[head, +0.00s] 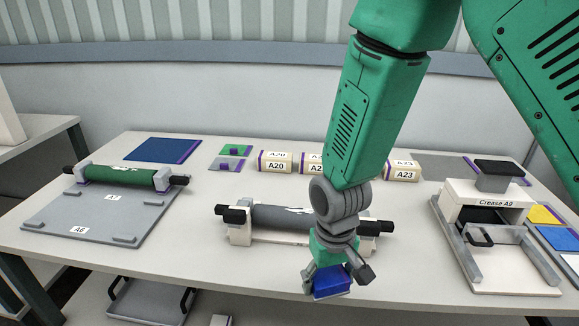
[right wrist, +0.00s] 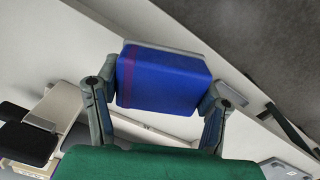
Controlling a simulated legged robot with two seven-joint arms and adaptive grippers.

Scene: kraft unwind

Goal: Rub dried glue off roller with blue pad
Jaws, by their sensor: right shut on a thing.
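The grey roller (head: 285,217) lies across a cream stand (head: 240,234) near the middle of the table, with black end pieces. My left gripper is not in view.
A green roller (head: 122,175) rests on a grey board at left. A creasing press (head: 490,215) labelled A9 stands at right. Cream blocks (head: 275,162), small pads (head: 234,150) and a dark blue mat (head: 162,150) lie at the back. The front left tabletop is clear.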

